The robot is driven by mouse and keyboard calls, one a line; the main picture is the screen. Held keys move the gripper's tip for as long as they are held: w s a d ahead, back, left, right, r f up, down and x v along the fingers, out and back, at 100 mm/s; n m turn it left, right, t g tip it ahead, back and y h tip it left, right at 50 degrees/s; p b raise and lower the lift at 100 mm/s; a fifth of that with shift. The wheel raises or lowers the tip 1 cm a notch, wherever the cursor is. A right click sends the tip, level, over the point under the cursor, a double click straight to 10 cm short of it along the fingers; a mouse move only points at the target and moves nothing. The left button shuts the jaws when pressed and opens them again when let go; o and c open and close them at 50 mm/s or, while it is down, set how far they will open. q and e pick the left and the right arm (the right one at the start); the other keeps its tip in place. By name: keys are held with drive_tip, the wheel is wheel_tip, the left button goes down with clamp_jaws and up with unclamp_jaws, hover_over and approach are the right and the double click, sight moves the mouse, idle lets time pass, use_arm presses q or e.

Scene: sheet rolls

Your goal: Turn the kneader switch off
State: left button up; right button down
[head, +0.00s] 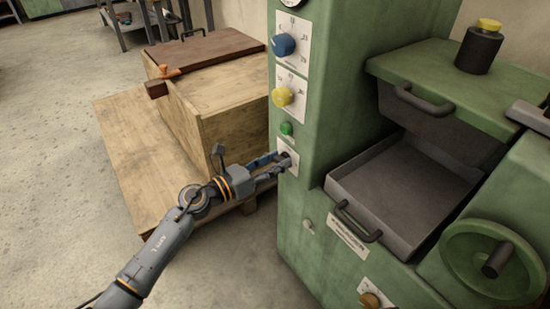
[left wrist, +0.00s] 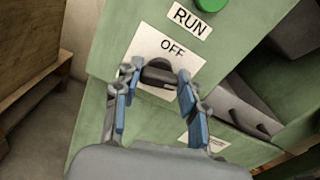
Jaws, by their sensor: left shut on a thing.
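The kneader switch is a dark knob (left wrist: 158,74) on a white plate marked OFF (left wrist: 172,49), on the front of the green machine (head: 330,110). My left gripper (head: 282,161) reaches it from the left, and in the left wrist view its two blue-padded fingers (left wrist: 158,82) are shut on the knob, one on each side. In the head view the fingers partly hide the knob and its plate (head: 287,150). A green round lamp or button (head: 286,128) sits above the plate, beside a RUN label (left wrist: 190,20). My right gripper is not in view.
A blue knob (head: 284,44) and a yellow knob (head: 282,97) are higher on the same panel. A wooden crate (head: 225,95) stands left of the machine, behind my left arm. A grey tray (head: 400,185) and a green handwheel (head: 490,262) are to the right. Bare floor lies left.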

use_arm(q)
drive_tip(key=shift+r+n+p, duration=0.2)
drive_tip(key=shift+n+p, duration=0.35)
drive_tip(key=shift+n, duration=0.35)
drive_tip(key=n+p, duration=0.4)
drive_tip(key=n, duration=0.2)
drive_tip(key=shift+w+a+n, duration=0.1)
drive_tip(key=shift+n, duration=0.2)
drive_tip(key=n+p, duration=0.1)
drive_tip(key=n, duration=0.1)
drive_tip(key=n+p, duration=0.1)
drive_tip(key=n, duration=0.1)
drive_tip(key=n+p, duration=0.1)
drive_tip(key=shift+f+n, duration=0.25)
drive_tip(key=shift+n, duration=0.65)
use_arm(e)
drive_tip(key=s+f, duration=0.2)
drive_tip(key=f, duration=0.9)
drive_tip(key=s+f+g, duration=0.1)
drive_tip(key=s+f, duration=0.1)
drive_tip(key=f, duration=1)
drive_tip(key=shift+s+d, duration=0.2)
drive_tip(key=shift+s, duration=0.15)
use_arm(q)
drive_tip(key=o, duration=1.1)
drive_tip(key=shift+f, duration=0.1)
drive_tip(key=shift+o, duration=0.2)
